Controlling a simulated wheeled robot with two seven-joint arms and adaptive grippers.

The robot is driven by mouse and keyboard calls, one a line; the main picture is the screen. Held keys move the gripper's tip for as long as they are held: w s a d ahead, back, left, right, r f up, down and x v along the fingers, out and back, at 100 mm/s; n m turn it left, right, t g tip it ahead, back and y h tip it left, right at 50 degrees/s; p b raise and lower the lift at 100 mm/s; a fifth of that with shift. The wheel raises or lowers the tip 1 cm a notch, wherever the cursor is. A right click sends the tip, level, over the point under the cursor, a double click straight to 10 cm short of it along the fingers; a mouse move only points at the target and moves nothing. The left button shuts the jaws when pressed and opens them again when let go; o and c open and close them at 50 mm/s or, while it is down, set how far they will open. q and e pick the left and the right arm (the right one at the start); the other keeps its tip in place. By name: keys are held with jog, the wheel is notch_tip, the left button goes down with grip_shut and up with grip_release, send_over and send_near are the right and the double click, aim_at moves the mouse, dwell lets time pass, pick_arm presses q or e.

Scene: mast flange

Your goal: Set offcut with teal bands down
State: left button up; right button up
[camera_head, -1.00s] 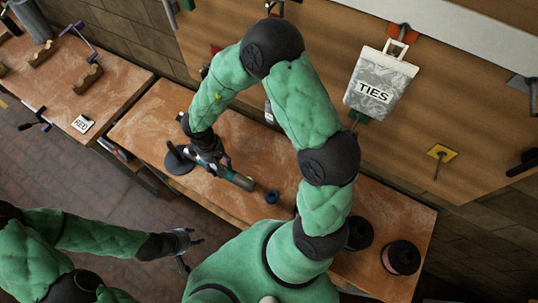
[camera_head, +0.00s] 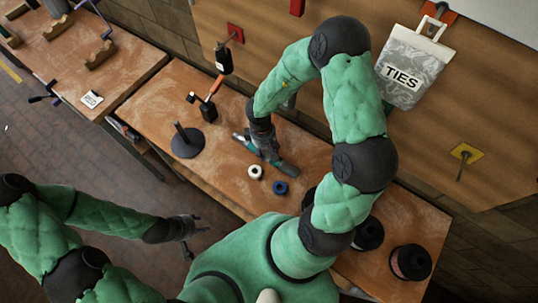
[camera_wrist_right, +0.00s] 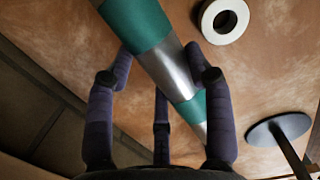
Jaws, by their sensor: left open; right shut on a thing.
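The offcut with teal bands (camera_head: 286,168) is a grey metal tube in my right gripper (camera_head: 266,152), over the middle of the near workbench (camera_head: 315,150). In the right wrist view the offcut (camera_wrist_right: 172,62) runs diagonally between the fingers of my right gripper (camera_wrist_right: 163,88), with teal bands on silver. I cannot tell whether it touches the bench top. My left gripper (camera_head: 190,232) is open and empty, out over the floor in front of the bench.
A white ring (camera_head: 256,172) and a blue ring (camera_head: 280,187) lie close by the offcut. A stand with a round dark base (camera_head: 187,148) is to the left. Dark spools (camera_head: 411,262) are at the right. A TIES bag (camera_head: 412,72) hangs on the back board.

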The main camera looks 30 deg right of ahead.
jog(key=shift+s+d+f, duration=0.1)
jog(key=shift+d+f, duration=0.15)
jog(key=shift+f, duration=0.1)
notch_tip(320, 180, down, 3)
jog(key=shift+d+f+b, duration=0.15)
jog(key=shift+f+b, duration=0.05)
jog(key=shift+b, duration=1.05)
jog(key=shift+s, duration=0.1)
jog(key=o, duration=1.3)
jog(key=r+p, duration=0.2)
jog(key=r, duration=0.2)
jog(key=w+r+p, duration=0.1)
jog(key=r+p, duration=0.1)
jog(key=r, duration=0.2)
jog(key=r+p, duration=0.3)
jog(key=shift+w+a+r, duration=0.15)
jog(key=shift+a+r, duration=0.1)
jog(key=shift+r, duration=0.15)
jog(key=shift+a, duration=0.1)
